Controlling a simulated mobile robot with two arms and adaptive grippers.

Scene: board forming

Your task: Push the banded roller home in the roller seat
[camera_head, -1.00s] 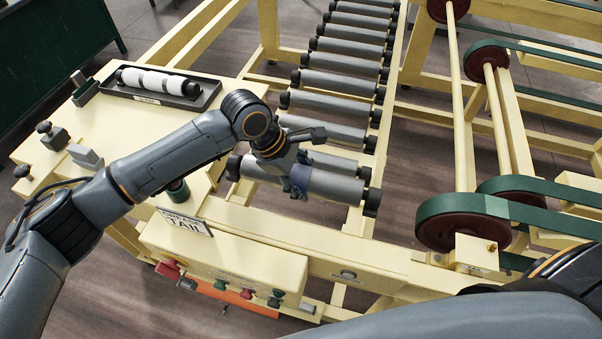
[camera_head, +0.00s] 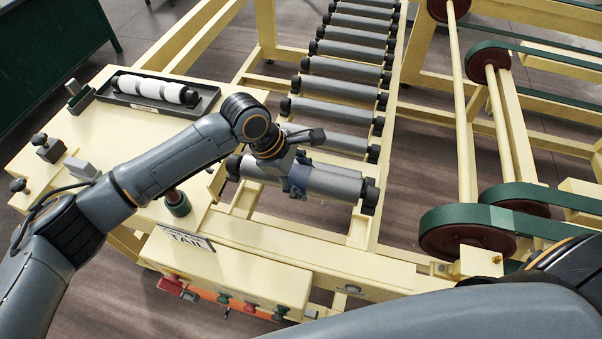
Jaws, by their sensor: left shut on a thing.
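My left gripper (camera_head: 299,177) is shut on a grey roller (camera_head: 335,184) with dark end caps, at the near end of the conveyor. A white roller (camera_head: 152,88) with dark bands lies in a dark tray (camera_head: 207,104) on the cream bench at upper left. My right gripper is out of view.
The conveyor's grey rollers (camera_head: 339,88) run away behind the held one. Green-belted pulleys (camera_head: 466,232) stand at right. A sign (camera_head: 187,240) reading TAIL, a green-based handle (camera_head: 177,203) and a control box (camera_head: 225,272) are in front. My other arm crosses the lower right.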

